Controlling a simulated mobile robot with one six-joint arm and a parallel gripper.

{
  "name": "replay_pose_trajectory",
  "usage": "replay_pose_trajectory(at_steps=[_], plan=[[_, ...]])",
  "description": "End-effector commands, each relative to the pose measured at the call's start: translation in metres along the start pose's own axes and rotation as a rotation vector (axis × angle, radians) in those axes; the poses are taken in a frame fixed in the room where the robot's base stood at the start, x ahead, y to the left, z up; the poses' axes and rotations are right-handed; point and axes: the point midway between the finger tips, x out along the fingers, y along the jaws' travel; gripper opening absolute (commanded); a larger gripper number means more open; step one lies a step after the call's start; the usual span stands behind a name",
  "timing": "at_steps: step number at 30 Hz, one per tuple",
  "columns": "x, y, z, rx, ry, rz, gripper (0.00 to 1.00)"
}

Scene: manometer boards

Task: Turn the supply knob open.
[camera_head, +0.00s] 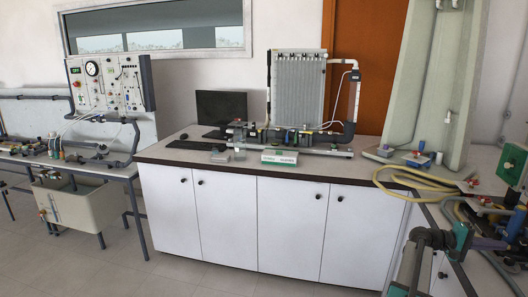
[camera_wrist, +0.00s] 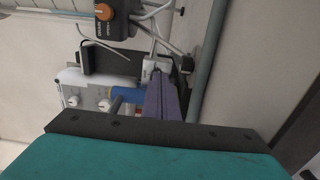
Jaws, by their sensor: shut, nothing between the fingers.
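An orange knob (camera_wrist: 103,12) sits on a dark housing with printed white lettering at the top of the wrist view. In the head view my gripper (camera_head: 506,244) shows at the lower right, pointing right beside the equipment there. I cannot pick out the orange knob surely in the head view.
A white fitting with pale round knobs (camera_wrist: 73,101) and a grey vertical pipe (camera_wrist: 208,60) are near the fingers. Grey cables hang by the housing. Yellow hoses (camera_head: 410,180) and a green panel (camera_head: 512,165) crowd the right bench. The floor (camera_head: 90,270) at left is clear.

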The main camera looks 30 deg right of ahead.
Motion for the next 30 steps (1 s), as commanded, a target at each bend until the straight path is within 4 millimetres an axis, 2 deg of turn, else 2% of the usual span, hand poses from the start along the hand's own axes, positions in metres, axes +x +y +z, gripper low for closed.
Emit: replay_pose_trajectory(at_steps=[14,30], plan=[[0.008,0.001,0.000,-0.001,0.000,0.000,0.00],[0.055,-0.001,-0.001,0.000,-0.001,0.000,0.00]])
